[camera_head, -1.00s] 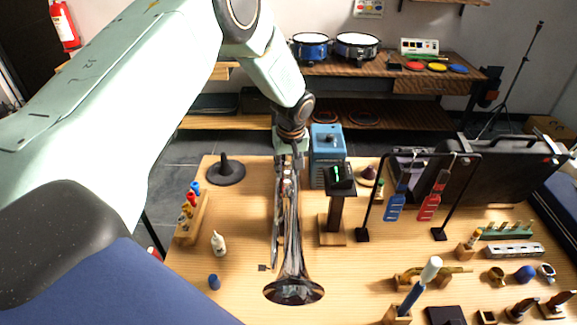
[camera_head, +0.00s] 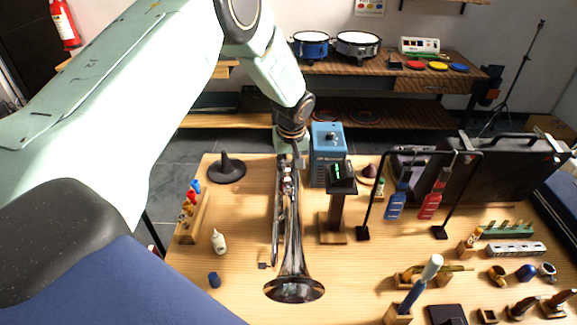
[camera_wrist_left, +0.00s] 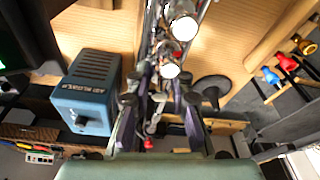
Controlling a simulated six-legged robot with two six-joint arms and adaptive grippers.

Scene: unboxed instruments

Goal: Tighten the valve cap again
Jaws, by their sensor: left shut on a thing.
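A shiny silver trumpet (camera_head: 291,245) is above the light wooden table, its bell toward the front edge. My left gripper (camera_head: 288,163) is at the trumpet's far end, over the valve section. In the left wrist view, the two dark fingers of the gripper (camera_wrist_left: 164,92) are closed in on a small, bright round valve cap (camera_wrist_left: 170,71). Another bright round cap (camera_wrist_left: 184,27) shows just beyond it, clear of the fingers. Glare and the fingers hide the cap's thread and seating. My right gripper is out of view.
A blue box (camera_head: 327,152) and a dark stand with a green display (camera_head: 341,180) are close right of the trumpet. Several small tools fill the right.

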